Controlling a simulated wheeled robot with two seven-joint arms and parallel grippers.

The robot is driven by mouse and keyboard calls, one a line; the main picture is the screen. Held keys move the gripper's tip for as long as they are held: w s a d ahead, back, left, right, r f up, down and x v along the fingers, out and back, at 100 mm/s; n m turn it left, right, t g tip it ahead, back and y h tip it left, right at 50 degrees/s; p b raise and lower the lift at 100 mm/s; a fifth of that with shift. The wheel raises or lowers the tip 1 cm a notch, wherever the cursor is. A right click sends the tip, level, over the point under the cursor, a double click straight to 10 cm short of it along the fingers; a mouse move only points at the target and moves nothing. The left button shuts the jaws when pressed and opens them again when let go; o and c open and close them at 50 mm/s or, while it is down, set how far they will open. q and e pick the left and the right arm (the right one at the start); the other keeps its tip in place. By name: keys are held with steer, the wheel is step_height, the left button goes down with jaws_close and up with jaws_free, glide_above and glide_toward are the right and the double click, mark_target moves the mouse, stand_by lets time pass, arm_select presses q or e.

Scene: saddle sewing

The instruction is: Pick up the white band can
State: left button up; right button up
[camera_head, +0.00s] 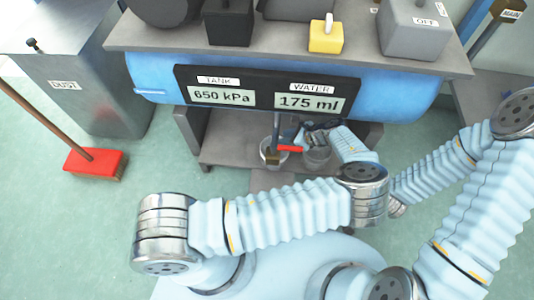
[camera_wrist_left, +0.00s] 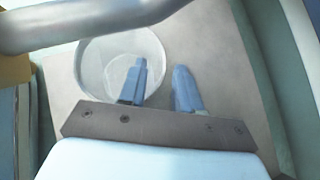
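The white band cannot be made out clearly on either. In the left wrist view, a round pale can (camera_wrist_left: 92,62) lies beneath my left gripper (camera_wrist_left: 160,76). Its fingers are apart, one overlapping the can's mouth and the other to the right of the rim. Whether they touch the can I cannot tell. My right gripper is not visible.
The red valve handle (camera_head: 290,149) and its pipe are close to the left of my left gripper. A grey pipe (camera_wrist_left: 85,22) crosses the top of the left wrist view. The tank's display panel (camera_head: 262,92) reads 650 kPa and 175 ml. A red broom (camera_head: 95,163) stands left.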

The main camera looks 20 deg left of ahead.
arm_select(q)
steer(key=shift+x, duration=0.8)
jaws_close()
steer(key=shift+r, duration=0.15)
